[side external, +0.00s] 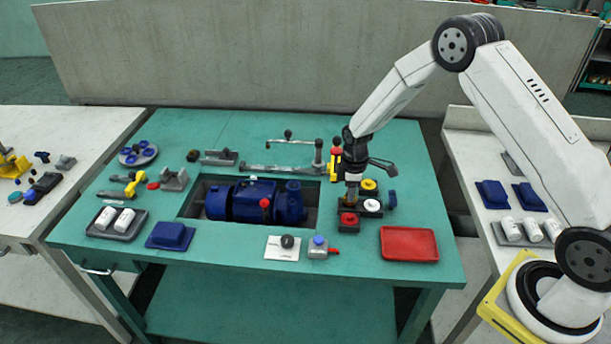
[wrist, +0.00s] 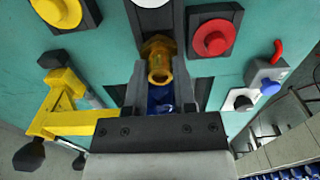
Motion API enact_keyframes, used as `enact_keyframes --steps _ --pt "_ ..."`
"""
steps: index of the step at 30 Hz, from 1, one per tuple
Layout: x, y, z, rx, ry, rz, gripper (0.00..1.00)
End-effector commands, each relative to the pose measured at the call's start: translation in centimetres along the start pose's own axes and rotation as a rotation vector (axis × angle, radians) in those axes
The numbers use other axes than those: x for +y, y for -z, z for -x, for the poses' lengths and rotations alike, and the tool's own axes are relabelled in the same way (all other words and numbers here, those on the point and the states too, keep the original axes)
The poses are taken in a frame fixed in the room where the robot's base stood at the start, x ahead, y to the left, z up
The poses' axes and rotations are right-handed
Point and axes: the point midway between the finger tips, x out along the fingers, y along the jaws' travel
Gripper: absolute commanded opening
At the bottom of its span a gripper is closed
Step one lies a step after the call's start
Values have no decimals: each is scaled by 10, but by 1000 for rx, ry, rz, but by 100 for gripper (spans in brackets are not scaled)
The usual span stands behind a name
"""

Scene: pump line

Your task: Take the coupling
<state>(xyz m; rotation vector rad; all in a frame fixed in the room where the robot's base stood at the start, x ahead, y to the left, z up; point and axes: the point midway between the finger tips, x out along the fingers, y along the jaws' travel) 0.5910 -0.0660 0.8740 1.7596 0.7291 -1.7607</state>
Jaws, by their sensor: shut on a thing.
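The coupling, a brass-coloured ring-shaped fitting (wrist: 158,62), sits between the two fingers of my gripper (wrist: 158,80) in the wrist view. The fingers are shut on it from both sides. In the side view my gripper (side external: 352,186) points down at the right of the pump, among small dark blocks with coloured discs. The coupling is too small there to make out clearly. Whether it touches the surface below cannot be told. A blue part (wrist: 160,102) shows just behind the coupling in the wrist view.
Close around are a red-topped block (wrist: 214,38), a yellow-topped block (wrist: 60,12) and a yellow clamp (wrist: 65,112). The blue pump (side external: 255,200) lies in a recess of the green bench. A red tray (side external: 409,244) is at front right.

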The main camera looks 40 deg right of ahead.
Motion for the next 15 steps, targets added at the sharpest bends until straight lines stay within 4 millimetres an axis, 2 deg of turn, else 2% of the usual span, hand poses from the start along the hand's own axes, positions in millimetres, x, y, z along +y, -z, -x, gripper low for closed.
enact_keyframes --steps 15 --pt "1 0 8 2 -2 0 0"
